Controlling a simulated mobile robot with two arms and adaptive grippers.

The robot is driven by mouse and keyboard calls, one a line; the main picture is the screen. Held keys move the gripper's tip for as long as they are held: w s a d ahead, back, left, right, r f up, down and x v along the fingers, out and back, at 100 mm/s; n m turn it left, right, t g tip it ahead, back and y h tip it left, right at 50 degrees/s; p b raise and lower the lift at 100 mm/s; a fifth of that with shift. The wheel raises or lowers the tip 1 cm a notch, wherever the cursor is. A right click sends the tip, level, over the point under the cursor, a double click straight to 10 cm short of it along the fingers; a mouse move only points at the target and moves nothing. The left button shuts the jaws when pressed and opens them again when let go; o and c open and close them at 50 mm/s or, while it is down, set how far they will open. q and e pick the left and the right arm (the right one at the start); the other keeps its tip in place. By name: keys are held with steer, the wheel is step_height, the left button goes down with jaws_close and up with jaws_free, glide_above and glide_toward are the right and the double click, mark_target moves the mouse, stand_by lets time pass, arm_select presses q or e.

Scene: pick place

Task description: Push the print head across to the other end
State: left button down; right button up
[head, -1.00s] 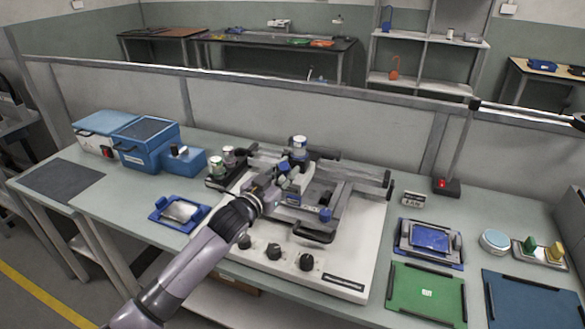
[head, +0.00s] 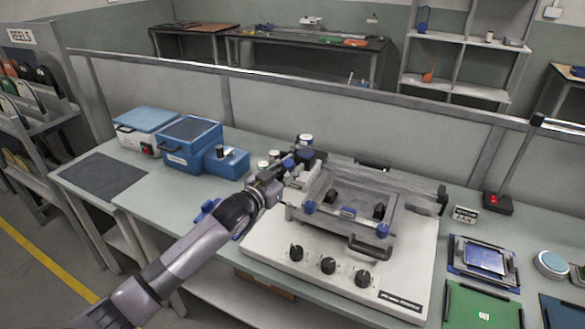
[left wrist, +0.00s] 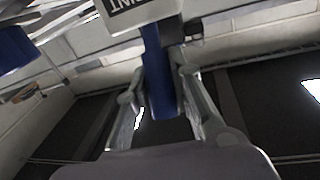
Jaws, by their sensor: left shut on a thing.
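The printer (head: 372,262) is a white base with black knobs and a grey frame (head: 345,205) on top. Its print head (head: 308,157) is at the left end of the frame, partly hidden by my gripper. My left gripper (head: 284,170) reaches in from the left and is shut on the print head's blue handle. In the left wrist view the blue handle (left wrist: 158,70) stands between the two fingers (left wrist: 162,108), below a white label block (left wrist: 135,12). My right gripper is not in view.
Blue boxes (head: 190,145) and a dark mat (head: 103,175) are on the left of the bench. Small jars stand behind the gripper. A blue fixture (head: 485,260) and a green board (head: 480,306) lie to the right. A low wall runs behind.

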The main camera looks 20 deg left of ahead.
arm_select(q)
steer(key=shift+a, duration=0.15)
steer(key=c, duration=1.4)
jaws_free()
steer(key=shift+a, duration=0.15)
steer(key=shift+s, duration=0.15)
steer(key=v, duration=1.1)
steer(key=shift+s, duration=0.4)
